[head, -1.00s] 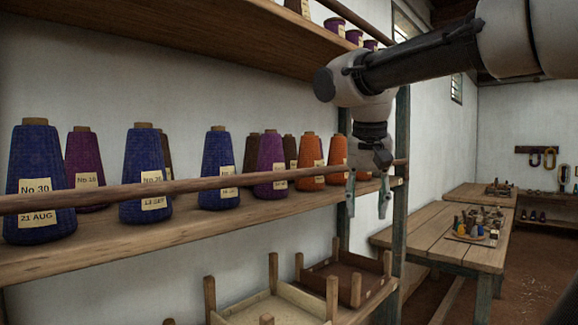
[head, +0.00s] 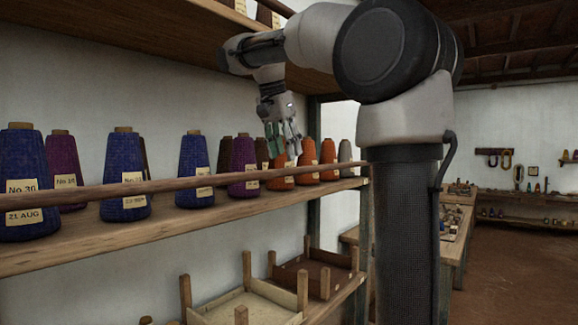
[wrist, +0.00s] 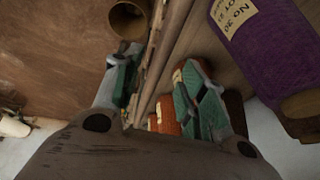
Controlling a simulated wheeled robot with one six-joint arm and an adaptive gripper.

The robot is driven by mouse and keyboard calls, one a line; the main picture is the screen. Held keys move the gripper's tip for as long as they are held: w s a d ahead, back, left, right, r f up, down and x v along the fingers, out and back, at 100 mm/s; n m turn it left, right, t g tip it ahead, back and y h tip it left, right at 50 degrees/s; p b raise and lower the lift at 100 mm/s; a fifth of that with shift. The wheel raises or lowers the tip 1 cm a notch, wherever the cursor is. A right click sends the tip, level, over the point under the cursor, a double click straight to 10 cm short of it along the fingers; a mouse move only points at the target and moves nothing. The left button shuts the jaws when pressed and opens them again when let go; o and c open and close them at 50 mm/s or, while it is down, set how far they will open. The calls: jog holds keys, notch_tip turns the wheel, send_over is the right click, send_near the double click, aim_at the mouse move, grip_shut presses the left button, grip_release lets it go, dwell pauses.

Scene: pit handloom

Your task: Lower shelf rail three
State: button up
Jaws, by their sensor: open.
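A round wooden rail (head: 160,186) runs along the front of the middle shelf, held level in front of the yarn cones. My gripper (head: 284,150) points down, open and empty, with its fingertips just above the rail near the orange cones (head: 307,158). In the wrist view my gripper (wrist: 163,85) has its green-padded fingers spread, and the rail (wrist: 158,55) runs through the gap between them. I cannot tell whether either finger touches it. A purple cone (wrist: 245,35) is close beside the right finger.
Blue cones (head: 123,175) and purple cones stand on the middle shelf (head: 105,228) behind the rail. An upper shelf (head: 150,35) hangs close above my wrist. Trays with corner posts (head: 250,300) sit below. A worktable (head: 455,230) and open floor are at right.

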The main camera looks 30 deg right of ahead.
jog(key=shift+d+x, duration=0.15)
jog(key=shift+x, duration=1.2)
jog(key=shift+d+x, duration=0.2)
jog(key=shift+x, duration=1.15)
jog(key=shift+w+r, duration=0.1)
jog(key=shift+r, duration=0.05)
grip_shut()
